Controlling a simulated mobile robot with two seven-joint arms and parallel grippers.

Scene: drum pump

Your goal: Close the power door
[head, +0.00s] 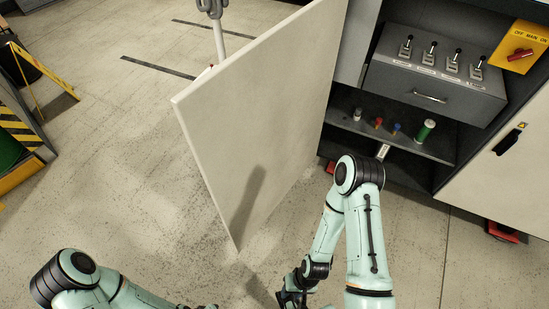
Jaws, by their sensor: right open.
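The large beige power door (265,110) stands wide open, swung out from the left side of the cabinet. Its free edge faces left and its lower corner reaches toward the middle of the view. My right gripper (290,299) is low at the bottom edge, open, to the right of the door's lower corner and apart from it in the picture. Its fingertips are partly cut off by the frame. My left arm enters at the bottom left; its gripper is below the frame.
The open cabinet shows a grey drawer unit (435,85) with several levers, a yellow switch panel (522,47) and a shelf (395,138) with small items. A second beige door (500,165) is at right. A yellow stand (42,75) is far left. The floor left of the door is clear.

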